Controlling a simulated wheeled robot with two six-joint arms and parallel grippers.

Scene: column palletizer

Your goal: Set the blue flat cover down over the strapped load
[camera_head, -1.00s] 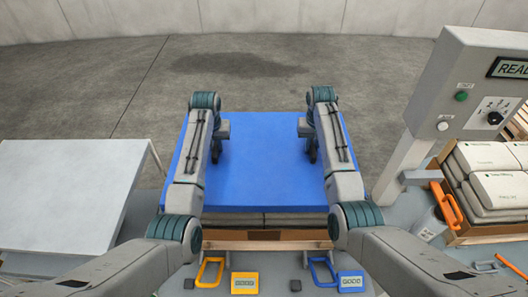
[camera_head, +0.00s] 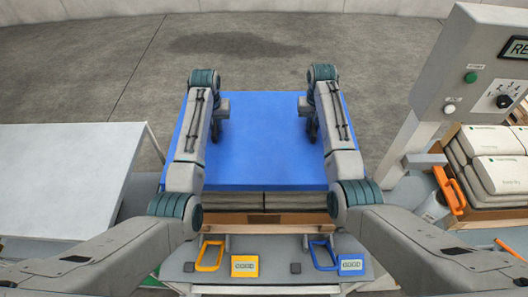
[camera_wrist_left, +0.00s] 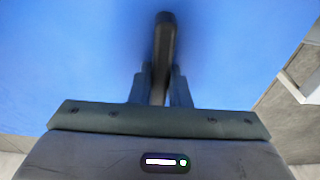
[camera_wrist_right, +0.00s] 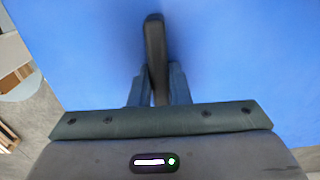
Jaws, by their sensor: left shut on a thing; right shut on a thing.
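The blue flat cover (camera_head: 264,155) lies level above the stacked grey sacks of the load (camera_head: 235,201), whose front shows as a thin band under the cover's near edge. I cannot tell whether the cover touches the sacks. The straps are not clearly visible. My left gripper (camera_head: 215,130) is shut on a black handle (camera_wrist_left: 164,45) on the cover's left side. My right gripper (camera_head: 312,130) is shut on a matching black handle (camera_wrist_right: 154,45) on the right side. The cover hides the load's top.
A white table (camera_head: 65,180) stands at the left. A grey control post (camera_head: 470,90) stands at the right, with sacks (camera_head: 495,160) on a pallet behind it. A yellow handle (camera_head: 209,256) and a blue handle (camera_head: 322,254) sit on the front ledge. Open floor lies beyond the cover.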

